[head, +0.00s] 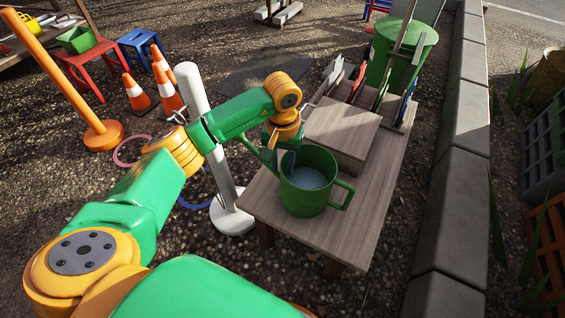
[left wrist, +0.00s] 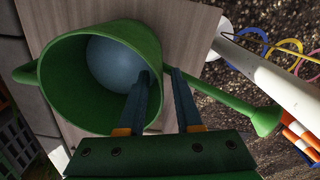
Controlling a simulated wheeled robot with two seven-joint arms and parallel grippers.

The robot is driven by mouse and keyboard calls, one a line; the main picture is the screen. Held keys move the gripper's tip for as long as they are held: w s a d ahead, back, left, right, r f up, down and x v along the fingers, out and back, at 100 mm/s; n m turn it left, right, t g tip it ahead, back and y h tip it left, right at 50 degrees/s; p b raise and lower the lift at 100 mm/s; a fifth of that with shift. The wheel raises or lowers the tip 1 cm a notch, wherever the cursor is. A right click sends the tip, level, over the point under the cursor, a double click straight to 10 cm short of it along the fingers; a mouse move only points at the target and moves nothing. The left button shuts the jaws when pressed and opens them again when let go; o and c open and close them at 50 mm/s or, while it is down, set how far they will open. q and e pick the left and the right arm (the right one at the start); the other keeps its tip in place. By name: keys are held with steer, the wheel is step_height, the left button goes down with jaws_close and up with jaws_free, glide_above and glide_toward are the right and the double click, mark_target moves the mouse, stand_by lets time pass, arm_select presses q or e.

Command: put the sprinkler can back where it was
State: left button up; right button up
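The green sprinkler can (head: 305,201) stands upright on the wooden table (head: 334,240), near its front left corner. My left gripper (left wrist: 159,74) is at the can's rim, one finger inside the mouth and one outside. The fingers are apart, with the can's wall between them. My right gripper is not in view.
A wooden box (head: 343,128) sits on the table behind the can. A green bucket (head: 380,62) with tools stands farther back. A white post (head: 227,215) stands left of the table. A low stone wall (head: 449,215) runs along the right.

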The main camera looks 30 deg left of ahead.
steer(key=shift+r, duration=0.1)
arm_select(q)
step_height(320, 180, up, 12)
steer(key=p, duration=0.3)
steer(key=shift+f, duration=0.25)
steer(key=shift+r, duration=0.4)
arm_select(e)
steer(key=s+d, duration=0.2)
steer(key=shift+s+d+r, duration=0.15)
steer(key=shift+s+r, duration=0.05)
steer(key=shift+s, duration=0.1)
